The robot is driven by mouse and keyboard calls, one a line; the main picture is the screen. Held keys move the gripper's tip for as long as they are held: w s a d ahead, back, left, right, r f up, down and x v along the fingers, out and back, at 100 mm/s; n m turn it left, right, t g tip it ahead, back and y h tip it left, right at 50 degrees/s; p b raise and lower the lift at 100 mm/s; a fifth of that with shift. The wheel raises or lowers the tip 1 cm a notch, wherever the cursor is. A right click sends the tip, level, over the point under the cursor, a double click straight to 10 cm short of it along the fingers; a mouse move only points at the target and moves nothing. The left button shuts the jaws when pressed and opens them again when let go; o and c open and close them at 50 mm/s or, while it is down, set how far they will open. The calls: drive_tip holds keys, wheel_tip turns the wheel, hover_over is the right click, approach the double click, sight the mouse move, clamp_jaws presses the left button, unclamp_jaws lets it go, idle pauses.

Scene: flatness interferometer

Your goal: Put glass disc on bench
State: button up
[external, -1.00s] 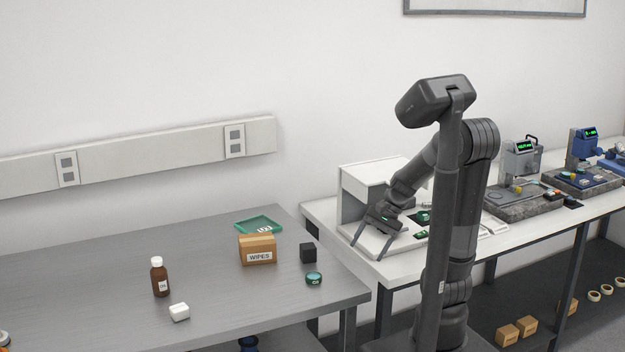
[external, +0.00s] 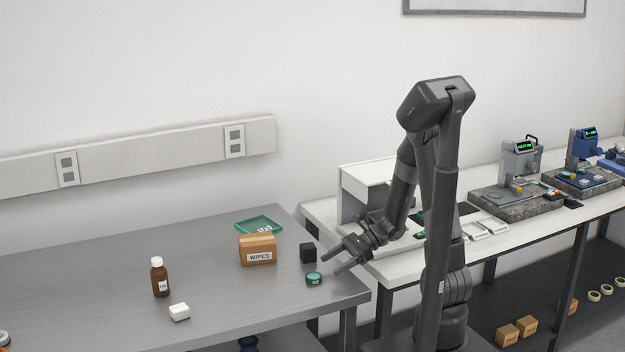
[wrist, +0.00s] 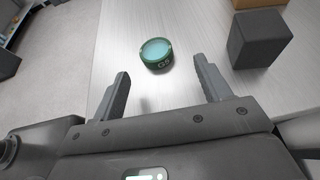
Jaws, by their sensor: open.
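The glass disc (external: 314,279) looks like a round, pale blue-green disc in a dark green ring marked "G5". It lies flat on the grey bench (external: 215,300) near the right front corner. In the wrist view the disc (wrist: 156,53) lies beyond and between my fingertips, apart from both. My gripper (external: 334,265) is open and empty, at the bench's right edge, just right of the disc. Its fingers also show in the wrist view (wrist: 160,85).
A black block (external: 308,253) stands close behind the disc. The WIPES box (external: 257,250), green tray (external: 258,226), brown bottle (external: 160,278) and white block (external: 180,312) are on the same bench. A white table (external: 400,270) with instruments stands to the right.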

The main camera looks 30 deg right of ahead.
sight(314, 275)
drive_tip(key=shift+s+x, duration=0.15)
drive_tip(key=shift+x, duration=1.4)
drive_tip(key=shift+s+x, duration=0.15)
drive_tip(key=shift+x, duration=1.4)
drive_tip(key=shift+c, duration=0.3)
drive_tip(key=c, duration=1.1)
drive_tip(key=shift+r, duration=0.15)
